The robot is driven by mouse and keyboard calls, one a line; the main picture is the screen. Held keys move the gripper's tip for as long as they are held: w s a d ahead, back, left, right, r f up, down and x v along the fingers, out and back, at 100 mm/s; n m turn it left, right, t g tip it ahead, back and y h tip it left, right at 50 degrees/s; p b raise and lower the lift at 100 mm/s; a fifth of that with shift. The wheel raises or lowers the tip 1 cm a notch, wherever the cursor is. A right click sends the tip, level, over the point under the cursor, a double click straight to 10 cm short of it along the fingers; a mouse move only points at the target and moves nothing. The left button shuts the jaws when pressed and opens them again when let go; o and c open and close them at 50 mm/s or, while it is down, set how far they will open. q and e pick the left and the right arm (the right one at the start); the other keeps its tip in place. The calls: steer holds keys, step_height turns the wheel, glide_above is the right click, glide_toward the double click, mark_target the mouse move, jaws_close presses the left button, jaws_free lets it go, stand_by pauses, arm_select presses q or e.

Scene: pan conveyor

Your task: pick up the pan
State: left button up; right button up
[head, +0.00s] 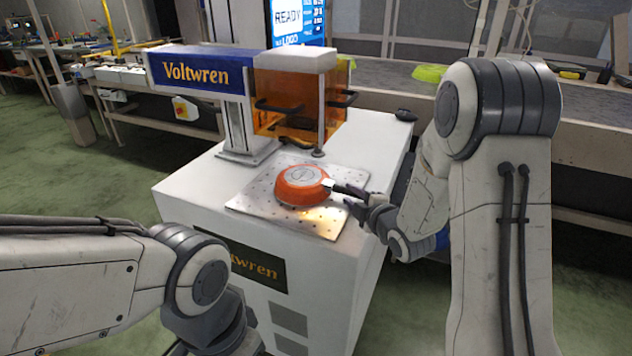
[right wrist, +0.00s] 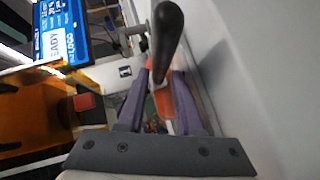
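The orange pan (head: 302,186) lies upside down on the perforated metal plate (head: 262,207) of the white machine. Its black handle (head: 346,189) points right, toward my right arm. My right gripper (head: 360,205) is at the handle. In the right wrist view, the fingers of the gripper (right wrist: 163,85) stand open on either side of the black handle (right wrist: 168,38). The orange of the pan (right wrist: 163,108) shows between them. Whether a finger touches the handle is hard to tell. My left arm is at the lower left, with its gripper out of view.
The white machine (head: 375,145) has an orange see-through guard (head: 290,95) with black handles behind the plate. A screen (head: 297,20) reads READY. A grey conveyor (head: 385,80) runs behind, with a lime-green item (head: 429,73) on it. The plate's front is clear.

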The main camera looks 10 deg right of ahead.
steer(key=shift+x, duration=0.8)
jaws_close()
stand_by(0.7)
steer(key=shift+r, duration=0.1)
